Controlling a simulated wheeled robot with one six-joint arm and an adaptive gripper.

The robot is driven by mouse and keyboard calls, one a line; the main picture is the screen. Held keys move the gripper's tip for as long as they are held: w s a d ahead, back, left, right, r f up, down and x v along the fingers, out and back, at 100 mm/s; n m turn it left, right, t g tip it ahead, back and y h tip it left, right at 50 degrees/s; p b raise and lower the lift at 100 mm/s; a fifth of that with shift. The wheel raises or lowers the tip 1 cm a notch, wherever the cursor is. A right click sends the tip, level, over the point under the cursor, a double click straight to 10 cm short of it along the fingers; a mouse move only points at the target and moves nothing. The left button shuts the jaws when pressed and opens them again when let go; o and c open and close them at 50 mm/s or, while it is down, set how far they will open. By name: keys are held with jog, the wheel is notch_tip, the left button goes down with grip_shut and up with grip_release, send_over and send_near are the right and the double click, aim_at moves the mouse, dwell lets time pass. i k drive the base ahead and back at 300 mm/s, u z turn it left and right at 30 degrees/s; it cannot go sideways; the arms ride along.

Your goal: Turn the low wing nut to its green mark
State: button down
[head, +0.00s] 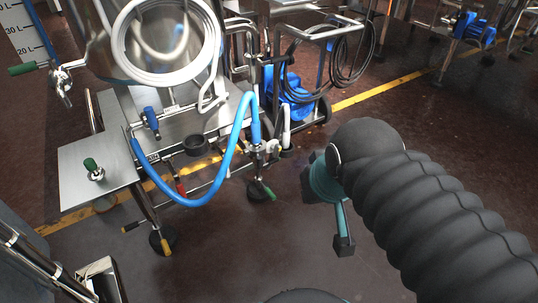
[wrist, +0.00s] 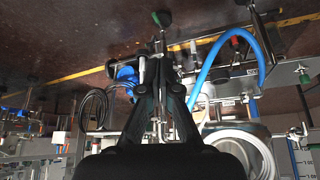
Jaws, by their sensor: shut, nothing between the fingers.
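I cannot make out which part is the low wing nut or its green mark. A small fitting with a green handle (head: 266,191) sits low at the foot of the steel machine, right of the blue hose; in the wrist view its green end (wrist: 158,18) is at the top. A red handle (head: 181,188) is low at the frame, and yellow handles (head: 165,246) are by the nearer foot. My gripper (head: 344,244) hangs over open floor right of the machine, apart from it. In the wrist view my gripper (wrist: 157,60) is shut and empty.
A steel side plate (head: 85,190) with a green knob (head: 93,168) juts out left. A blue hose (head: 205,200) loops low in front of the frame. A wheeled cart with a blue unit (head: 290,95) stands behind. The brown floor (head: 290,245) is clear.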

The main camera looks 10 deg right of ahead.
aim_at(277, 148)
jog(key=u, duration=0.8)
jog(key=k, duration=0.55)
jog(key=z, duration=1.25)
